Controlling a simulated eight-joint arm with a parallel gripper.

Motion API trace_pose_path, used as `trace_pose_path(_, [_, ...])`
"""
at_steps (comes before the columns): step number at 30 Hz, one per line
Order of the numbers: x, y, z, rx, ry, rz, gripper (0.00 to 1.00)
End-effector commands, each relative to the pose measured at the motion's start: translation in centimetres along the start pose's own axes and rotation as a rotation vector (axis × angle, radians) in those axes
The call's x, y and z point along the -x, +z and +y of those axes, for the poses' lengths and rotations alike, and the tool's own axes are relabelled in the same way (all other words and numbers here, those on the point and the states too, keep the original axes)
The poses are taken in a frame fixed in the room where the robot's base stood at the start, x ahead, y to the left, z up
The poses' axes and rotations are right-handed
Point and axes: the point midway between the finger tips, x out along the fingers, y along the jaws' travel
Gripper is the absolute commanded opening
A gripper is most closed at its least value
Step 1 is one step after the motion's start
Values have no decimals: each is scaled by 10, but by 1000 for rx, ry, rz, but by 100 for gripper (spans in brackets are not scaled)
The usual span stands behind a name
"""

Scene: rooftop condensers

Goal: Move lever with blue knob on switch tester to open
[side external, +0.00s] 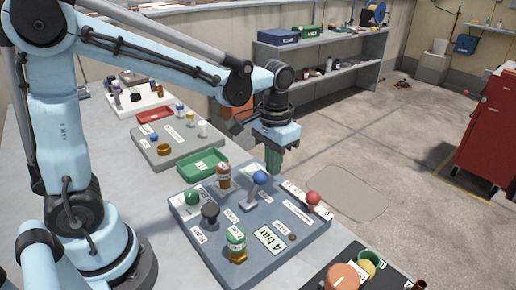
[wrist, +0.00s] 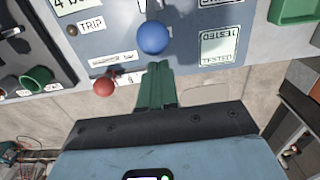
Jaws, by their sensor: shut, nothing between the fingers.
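The switch tester (side external: 272,218) is a blue-grey box with labels, knobs and levers on its top. Its lever with the blue knob (side external: 260,178) stands up near the far edge, on a short pale stem that leans slightly right. The blue knob also shows in the wrist view (wrist: 153,37), just beyond my fingertips. My gripper (side external: 273,170) has green fingers, shut and empty, pointing down just behind and right of the blue knob. The fingers also show in the wrist view (wrist: 160,72). Whether they touch the knob or stem, I cannot tell. The lever's position markings are not readable.
A red knob (side external: 313,198) stands at the tester's right end, also in the wrist view (wrist: 103,86). A black knob (side external: 210,212), a green knob (side external: 193,196) and two labelled cylinders share its top. A green tray (side external: 203,164) lies behind. The floor beyond is open.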

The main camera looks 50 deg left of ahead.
Motion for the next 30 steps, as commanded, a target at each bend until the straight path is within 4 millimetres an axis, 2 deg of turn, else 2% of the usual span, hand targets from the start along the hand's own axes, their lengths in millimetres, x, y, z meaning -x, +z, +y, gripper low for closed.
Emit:
trace_pose_path(5, [6, -1, 0, 0, 0, 1, 0])
trace_pose_path(30, [66, -1, 0, 0, 0, 1, 0])
